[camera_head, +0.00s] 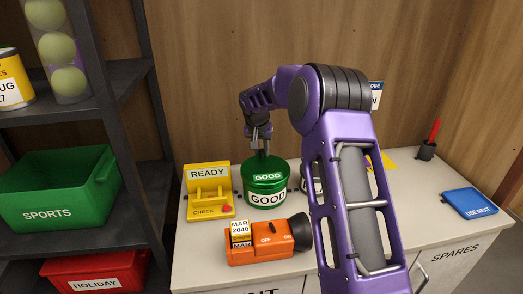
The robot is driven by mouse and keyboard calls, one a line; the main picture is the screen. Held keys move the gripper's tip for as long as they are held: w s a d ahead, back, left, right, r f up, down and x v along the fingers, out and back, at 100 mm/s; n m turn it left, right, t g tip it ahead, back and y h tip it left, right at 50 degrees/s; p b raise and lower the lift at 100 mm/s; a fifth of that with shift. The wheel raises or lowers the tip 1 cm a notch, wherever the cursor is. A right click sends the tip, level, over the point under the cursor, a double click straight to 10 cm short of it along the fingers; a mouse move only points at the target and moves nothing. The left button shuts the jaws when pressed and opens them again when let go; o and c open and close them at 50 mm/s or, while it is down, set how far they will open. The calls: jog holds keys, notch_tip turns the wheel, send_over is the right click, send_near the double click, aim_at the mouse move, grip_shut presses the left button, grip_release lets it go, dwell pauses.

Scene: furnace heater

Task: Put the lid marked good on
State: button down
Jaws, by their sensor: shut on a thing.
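The green lid (267,171) has a white label reading GOOD. My gripper (264,152) points down and is shut on the stem or knob at the middle of the lid. The lid is level, directly over a green round canister (268,203), which also carries a white GOOD label and stands upright on the counter. The lid lines up with the canister's mouth; I cannot tell whether it is fully seated or a hair above the rim. The fingertips are small and partly dark in this view.
A yellow READY/CHECK stand (208,190) is close left of the canister. An orange device (262,240) with a MAR 2040 tag lies in front. My arm hides items to the right. A blue USE NEXT case (470,202) lies at the right of the counter (420,215).

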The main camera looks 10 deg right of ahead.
jog(key=shift+f+b, duration=0.75)
jog(key=shift+f, duration=0.25)
dwell(0.3)
jog(key=c, duration=0.6)
grip_release()
jog(key=p+v, duration=0.1)
jog(key=v, duration=1.6)
jog(key=shift+r, duration=0.25)
jog(key=shift+s, duration=0.1)
